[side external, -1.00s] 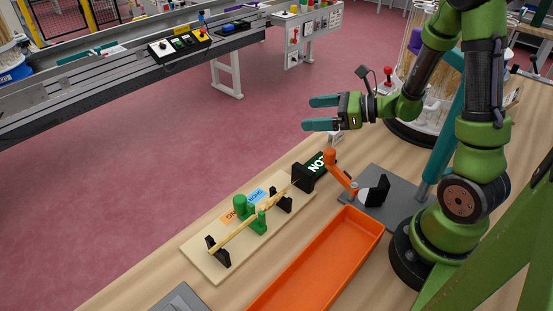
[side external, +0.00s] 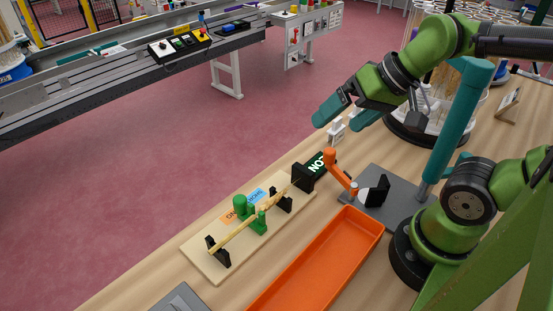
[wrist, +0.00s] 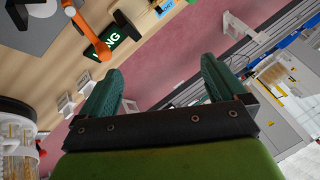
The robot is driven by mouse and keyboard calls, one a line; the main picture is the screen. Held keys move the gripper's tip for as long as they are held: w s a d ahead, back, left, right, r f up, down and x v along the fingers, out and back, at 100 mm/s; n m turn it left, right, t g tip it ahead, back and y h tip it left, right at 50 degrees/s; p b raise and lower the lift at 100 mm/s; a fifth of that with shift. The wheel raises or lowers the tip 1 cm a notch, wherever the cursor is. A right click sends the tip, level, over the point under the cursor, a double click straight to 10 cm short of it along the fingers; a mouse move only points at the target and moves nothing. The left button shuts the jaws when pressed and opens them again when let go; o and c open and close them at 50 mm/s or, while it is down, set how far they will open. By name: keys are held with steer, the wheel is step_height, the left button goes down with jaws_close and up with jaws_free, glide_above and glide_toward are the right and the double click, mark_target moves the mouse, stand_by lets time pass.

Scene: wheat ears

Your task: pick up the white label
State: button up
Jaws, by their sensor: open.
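Small white upright pieces (side external: 335,136) stand at the far edge of the wooden table; one of them may be the white label, but I cannot tell which. The wrist view shows them as white tags (wrist: 66,104) left of my fingers, with another pale piece partly behind the left finger. My gripper (side external: 340,116) has two teal fingers, spread open with nothing between them, tilted downward above and close to the white pieces. In the wrist view my gripper (wrist: 160,69) spans over pink floor beyond the table edge.
A black sign with white letters (side external: 317,165) and an orange lever (side external: 335,165) on a grey plate stand nearby. A wooden board (side external: 205,262) holds a wheat stalk, green posts and black supports. An orange tray (side external: 318,259) lies in front.

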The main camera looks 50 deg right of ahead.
steer(key=r, duration=0.1)
steer(key=n+g+h, duration=0.3)
steer(key=n+g, duration=0.2)
steer(key=g, duration=0.2)
glide_above(338, 119)
step_height(338, 119, down, 5)
step_height(338, 119, down, 17)
steer(key=shift+r, duration=0.15)
steer(key=c, duration=1.2)
steer(key=shift+r, duration=0.1)
